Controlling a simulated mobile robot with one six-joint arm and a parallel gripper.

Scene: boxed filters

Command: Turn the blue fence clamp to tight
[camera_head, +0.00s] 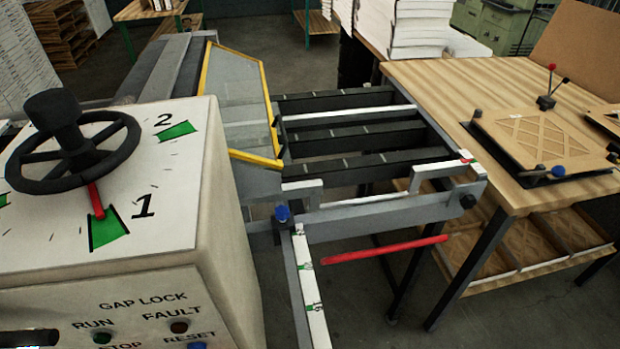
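A small blue knob (283,214), which looks like the fence clamp, sits at the joint of the grey metal frame, at the top end of a white marked scale bar (313,287). It is too small here to tell whether it is loose or tight. A second blue knob (558,171) is at the front edge of the board fixture on the wooden table. My gripper does not show in this view.
A white control box (225,220) with a black handwheel (75,145) and red pointer near 1 stands at left. A red bar (385,250) sticks out right of the scale bar. A yellow-edged clear guard (238,100) rises behind. The wooden table (440,90) is at right.

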